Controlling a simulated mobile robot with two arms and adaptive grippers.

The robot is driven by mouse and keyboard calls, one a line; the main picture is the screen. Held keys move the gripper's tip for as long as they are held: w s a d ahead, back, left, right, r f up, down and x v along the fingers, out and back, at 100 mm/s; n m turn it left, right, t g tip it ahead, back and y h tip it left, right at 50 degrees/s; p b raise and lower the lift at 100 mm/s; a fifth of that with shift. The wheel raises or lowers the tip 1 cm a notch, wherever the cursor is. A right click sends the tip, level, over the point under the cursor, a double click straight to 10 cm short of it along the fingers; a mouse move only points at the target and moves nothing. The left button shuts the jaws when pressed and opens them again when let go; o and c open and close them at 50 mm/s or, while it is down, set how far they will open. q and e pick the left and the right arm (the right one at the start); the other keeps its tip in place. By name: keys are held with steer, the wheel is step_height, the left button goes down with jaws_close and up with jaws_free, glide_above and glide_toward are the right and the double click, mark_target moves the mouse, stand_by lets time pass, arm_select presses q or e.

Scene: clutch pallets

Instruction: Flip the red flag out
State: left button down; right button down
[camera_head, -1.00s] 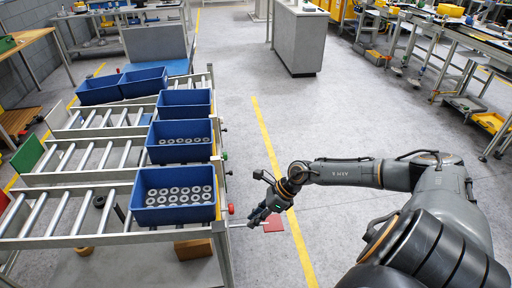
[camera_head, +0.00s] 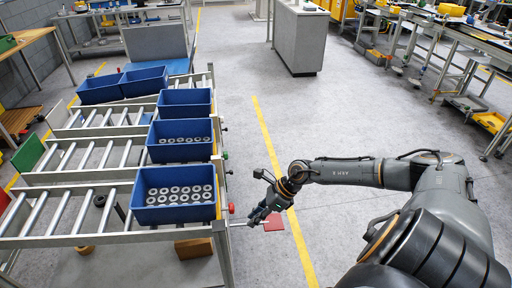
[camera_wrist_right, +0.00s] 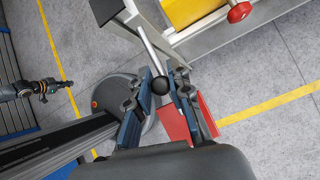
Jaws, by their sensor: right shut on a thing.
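The red flag (camera_head: 273,223) is a flat red plate just right of the rack's front right post in the head view. It also shows in the right wrist view (camera_wrist_right: 173,122), partly hidden behind a finger. A thin metal rod (camera_wrist_right: 148,45) comes from the rack and ends in a black knob (camera_wrist_right: 160,86). My right gripper (camera_head: 256,216) is beside the flag, its fingers (camera_wrist_right: 165,82) shut around the knob end. What looks like my left gripper (camera_wrist_right: 62,86) is at the left of the wrist view, too small to judge.
The roller rack (camera_head: 100,240) stands on the left with several blue bins (camera_head: 175,214), the nearest ones holding grey rings. A red ball knob (camera_head: 231,208) is on the rack's near corner. The grey floor right of the rack is open, with a yellow line (camera_head: 270,150).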

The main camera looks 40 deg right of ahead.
steer(key=shift+w+a+r, duration=0.25)
steer(key=shift+r, duration=0.05)
steer(key=c, duration=1.4)
jaws_free()
steer(key=shift+o, duration=1)
steer(key=shift+s+a+f, duration=0.1)
steer(key=shift+s+d, duration=0.1)
steer(key=shift+d, duration=0.15)
steer(key=v, duration=1.1)
steer(key=shift+r, duration=0.4)
